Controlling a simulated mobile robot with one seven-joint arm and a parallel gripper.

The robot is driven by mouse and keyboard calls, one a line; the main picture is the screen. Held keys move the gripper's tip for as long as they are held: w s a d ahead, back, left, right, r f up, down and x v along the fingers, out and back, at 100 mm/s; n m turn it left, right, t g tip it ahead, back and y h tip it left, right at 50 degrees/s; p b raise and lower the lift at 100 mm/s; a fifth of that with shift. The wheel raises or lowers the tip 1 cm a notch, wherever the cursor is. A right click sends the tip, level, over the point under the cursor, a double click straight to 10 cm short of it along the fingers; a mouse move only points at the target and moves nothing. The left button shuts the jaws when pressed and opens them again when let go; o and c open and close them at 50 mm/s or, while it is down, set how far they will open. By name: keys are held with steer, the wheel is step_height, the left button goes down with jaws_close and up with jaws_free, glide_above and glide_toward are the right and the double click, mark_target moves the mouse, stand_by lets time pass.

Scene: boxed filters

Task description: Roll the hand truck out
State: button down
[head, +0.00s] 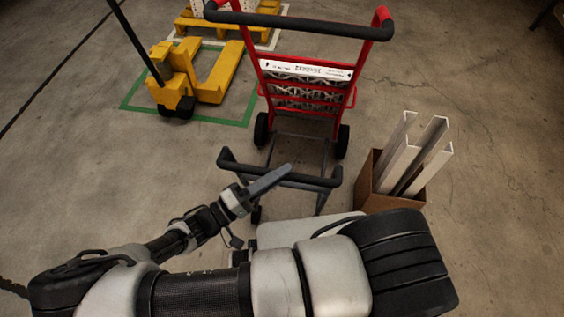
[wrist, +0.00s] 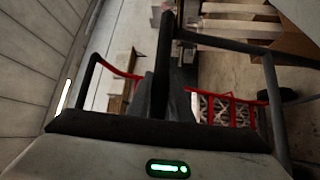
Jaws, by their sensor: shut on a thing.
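The red hand truck (head: 353,72) stands in front of me in the head view, with a black upper bar (head: 290,22) and a lower black bar (head: 314,180) on grey legs nearest me. Boxed filters (head: 305,70) with a white label strip rest against its red frame. My gripper (head: 270,182) is at the lower bar, left of its middle, and is shut on it. The contact is partly hidden by the fingers. In the wrist view, the fingers (wrist: 165,95) show dark and close together, with black bars and part of the red frame (wrist: 243,108) beyond them.
A cardboard box (head: 400,197) with upright white channels stands close to the right of the hand truck. A yellow pallet jack (head: 215,85) sits inside a green floor outline at left. A yellow pallet (head: 245,22) is behind it.

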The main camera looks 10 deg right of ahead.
steer(key=shift+s+a, duration=0.15)
steer(key=shift+s, duration=0.25)
steer(key=c, duration=1.6)
jaws_free()
steer(key=b+v, duration=0.1)
steer(key=v, duration=1.6)
steer(key=shift+s+a, duration=0.15)
steer(key=shift+a, duration=0.05)
